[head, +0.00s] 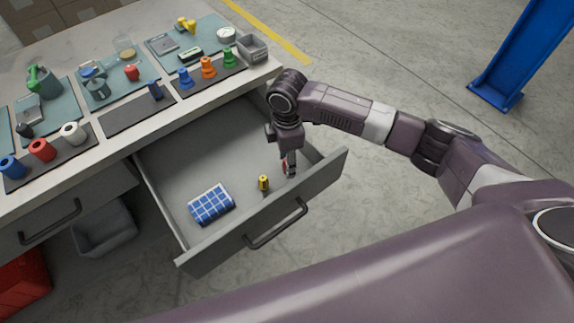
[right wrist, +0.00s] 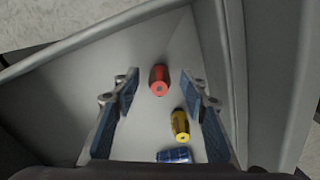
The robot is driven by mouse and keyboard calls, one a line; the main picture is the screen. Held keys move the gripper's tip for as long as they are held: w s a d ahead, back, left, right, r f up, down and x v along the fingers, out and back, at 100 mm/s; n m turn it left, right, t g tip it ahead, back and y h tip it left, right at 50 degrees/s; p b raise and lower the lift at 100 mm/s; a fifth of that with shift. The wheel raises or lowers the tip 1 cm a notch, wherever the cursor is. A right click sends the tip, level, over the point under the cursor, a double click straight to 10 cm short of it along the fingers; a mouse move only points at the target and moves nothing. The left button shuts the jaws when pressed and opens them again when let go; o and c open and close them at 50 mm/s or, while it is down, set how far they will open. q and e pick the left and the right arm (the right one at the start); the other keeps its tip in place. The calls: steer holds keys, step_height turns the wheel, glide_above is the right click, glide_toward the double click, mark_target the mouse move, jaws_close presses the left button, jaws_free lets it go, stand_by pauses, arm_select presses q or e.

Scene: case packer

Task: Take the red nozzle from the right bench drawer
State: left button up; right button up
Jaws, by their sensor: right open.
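The right bench drawer (head: 178,229) is pulled open. My left gripper is not in view.
A folded blue checked cloth (head: 211,204) lies in the drawer. The drawer's front wall (head: 330,176) is close to my gripper. Nozzles and tools stand on the bench top (head: 98,143).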

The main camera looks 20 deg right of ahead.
jaws_close()
steer(key=shift+r, duration=0.15)
